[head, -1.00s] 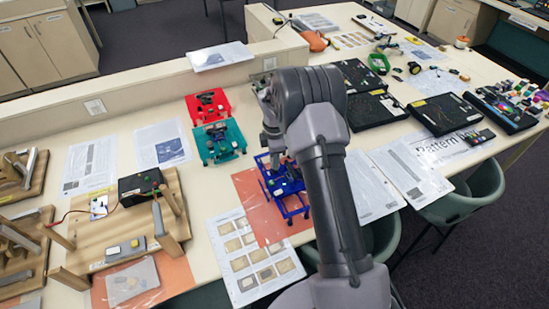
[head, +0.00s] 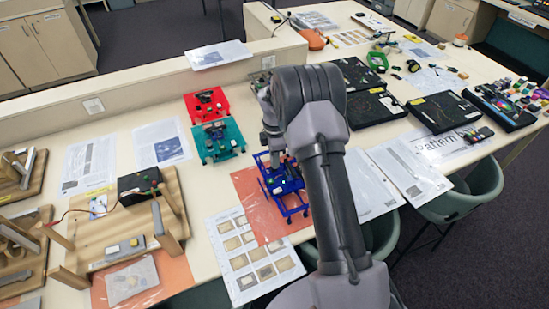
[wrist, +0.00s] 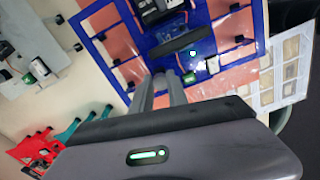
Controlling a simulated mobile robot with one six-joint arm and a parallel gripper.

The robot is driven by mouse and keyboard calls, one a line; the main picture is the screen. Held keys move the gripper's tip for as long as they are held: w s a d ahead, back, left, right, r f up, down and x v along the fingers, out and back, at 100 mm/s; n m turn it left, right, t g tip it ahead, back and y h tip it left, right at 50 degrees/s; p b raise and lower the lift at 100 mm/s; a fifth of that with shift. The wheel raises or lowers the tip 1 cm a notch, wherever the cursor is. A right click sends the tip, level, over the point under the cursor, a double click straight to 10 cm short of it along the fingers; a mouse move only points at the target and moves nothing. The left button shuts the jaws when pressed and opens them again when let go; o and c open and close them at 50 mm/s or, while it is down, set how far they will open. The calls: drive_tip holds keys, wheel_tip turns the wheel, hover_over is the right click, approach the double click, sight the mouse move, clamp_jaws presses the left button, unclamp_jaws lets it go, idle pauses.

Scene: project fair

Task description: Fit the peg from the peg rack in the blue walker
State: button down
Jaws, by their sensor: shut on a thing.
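The blue walker (head: 288,187), an open frame on legs, stands on an orange sheet in the head view, partly hidden by my arm. In the wrist view its blue frame (wrist: 258,18) fills the upper middle, with dark parts and a black bar (wrist: 180,42) inside it. My gripper (wrist: 165,78) is shut, its grey fingers reaching over the near side of the walker. What it grips, taken as the peg, is mostly hidden at the fingertips; I cannot tell whether it touches the walker. I cannot pick out the peg rack.
A teal walker (head: 218,140) and a red walker (head: 206,104) stand behind the blue one. A printed sheet (head: 252,262) lies in front. A wooden board with a black box (head: 139,188) is at left; black trays (head: 376,108) are at right.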

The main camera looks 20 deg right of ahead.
drive_tip(key=shift+f+b, duration=0.5)
drive_tip(key=shift+f, duration=0.3)
idle(1.3)
drive_tip(key=c, duration=1.2)
unclamp_jaws()
drive_tip(key=shift+r, duration=0.15)
drive_tip(key=shift+r+p, duration=2.7)
drive_tip(key=shift+r, duration=0.95)
